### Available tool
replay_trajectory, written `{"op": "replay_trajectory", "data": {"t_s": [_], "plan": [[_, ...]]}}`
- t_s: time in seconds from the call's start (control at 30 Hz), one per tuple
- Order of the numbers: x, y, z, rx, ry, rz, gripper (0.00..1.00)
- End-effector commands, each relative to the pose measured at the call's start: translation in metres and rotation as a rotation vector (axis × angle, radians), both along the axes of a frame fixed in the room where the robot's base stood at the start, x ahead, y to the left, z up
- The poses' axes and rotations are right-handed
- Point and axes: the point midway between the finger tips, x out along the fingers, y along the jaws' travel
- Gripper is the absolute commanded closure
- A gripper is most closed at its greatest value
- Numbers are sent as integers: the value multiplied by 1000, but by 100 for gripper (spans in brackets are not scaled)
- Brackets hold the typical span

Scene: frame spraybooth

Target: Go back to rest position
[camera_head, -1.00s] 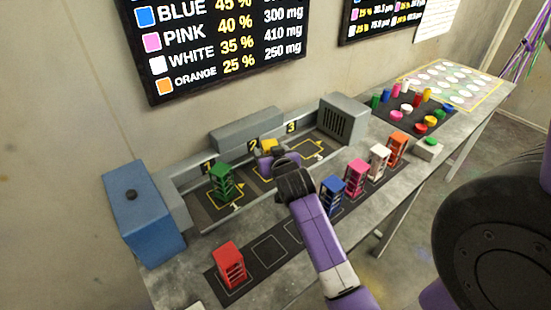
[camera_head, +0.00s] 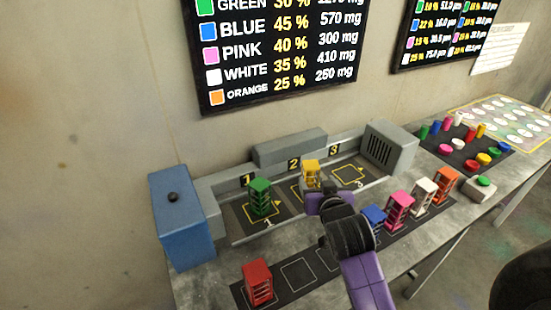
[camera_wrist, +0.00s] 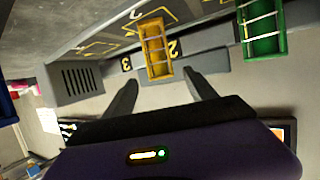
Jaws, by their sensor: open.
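My gripper (camera_wrist: 163,92) is open and empty, its two fingers apart in the wrist view. The yellow frame (camera_wrist: 155,48) stands beyond the fingertips, apart from them. In the head view the yellow frame (camera_head: 311,173) stands upright in bay 2 of the spray booth, just behind my gripper (camera_head: 318,192), whose fingertips are hard to see there. The green frame (camera_head: 261,198) stands in bay 1 and also shows in the wrist view (camera_wrist: 261,28). Bay 3 (camera_head: 349,175) is empty.
A dark strip along the bench front holds red (camera_head: 257,284), blue (camera_head: 374,217), pink (camera_head: 398,211), white (camera_head: 421,196) and orange (camera_head: 445,184) frames. A blue box (camera_head: 181,220) stands at the left. A grey vented box (camera_head: 391,147) stands right of bay 3.

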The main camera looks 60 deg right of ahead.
Motion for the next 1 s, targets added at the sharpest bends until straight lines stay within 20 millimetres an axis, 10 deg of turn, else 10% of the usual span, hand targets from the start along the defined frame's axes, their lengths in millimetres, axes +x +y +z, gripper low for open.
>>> {"op": "replay_trajectory", "data": {"t_s": [0.27, 0.5, 1.0], "plan": [[1, 0, 2, -9, 0, 4, 35], [13, 6, 42, -149, -91, 69, 35], [-11, 192, 39, -250, -230, 456, 35]]}}
